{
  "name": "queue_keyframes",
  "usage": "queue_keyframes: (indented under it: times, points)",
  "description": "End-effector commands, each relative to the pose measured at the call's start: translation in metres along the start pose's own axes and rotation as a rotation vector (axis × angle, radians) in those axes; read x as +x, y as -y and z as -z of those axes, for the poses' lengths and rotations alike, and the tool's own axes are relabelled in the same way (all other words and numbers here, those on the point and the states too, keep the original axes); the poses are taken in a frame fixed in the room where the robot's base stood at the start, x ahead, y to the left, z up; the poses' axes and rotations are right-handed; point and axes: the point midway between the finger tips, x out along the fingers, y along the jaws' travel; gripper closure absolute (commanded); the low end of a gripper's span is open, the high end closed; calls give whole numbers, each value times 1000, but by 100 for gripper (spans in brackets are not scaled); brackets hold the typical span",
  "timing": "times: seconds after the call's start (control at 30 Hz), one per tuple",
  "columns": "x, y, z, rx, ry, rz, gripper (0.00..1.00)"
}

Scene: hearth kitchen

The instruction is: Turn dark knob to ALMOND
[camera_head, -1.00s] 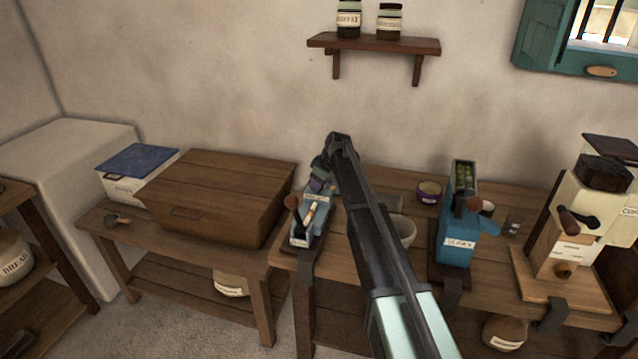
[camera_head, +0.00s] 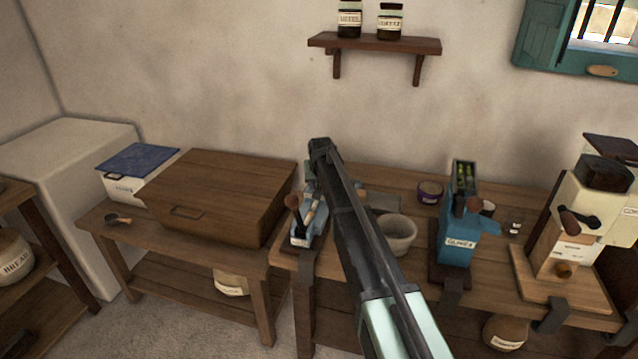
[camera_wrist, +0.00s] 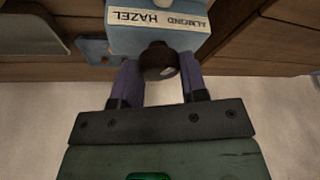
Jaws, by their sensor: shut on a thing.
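The dark knob (camera_wrist: 159,60) is round and brown. In the wrist view it sits on the front of a blue device, just below a pale label (camera_wrist: 158,18) that reads HAZEL on the left and ALMOND on the right. A small pale spot shows on the knob. My gripper (camera_wrist: 160,80) has its two purple fingers on either side of the knob and is shut on it. In the head view the blue device (camera_head: 302,238) stands at the left end of the right-hand bench, partly hidden by my arm. The knob cannot be made out there.
A grey bowl (camera_head: 398,234) stands right of my arm, with a second blue device (camera_head: 458,245) farther right. A cream machine (camera_head: 580,220) is at the bench's right end. A large wooden box (camera_head: 215,205) stands on the left bench. A shelf (camera_head: 375,45) hangs above.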

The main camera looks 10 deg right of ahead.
Motion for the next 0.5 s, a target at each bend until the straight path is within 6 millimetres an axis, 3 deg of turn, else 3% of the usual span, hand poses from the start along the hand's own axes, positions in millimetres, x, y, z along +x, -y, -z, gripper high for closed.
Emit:
queue_keyframes:
  times: [0.5]
  points:
    - [0,1,0,315,2,-130,84]
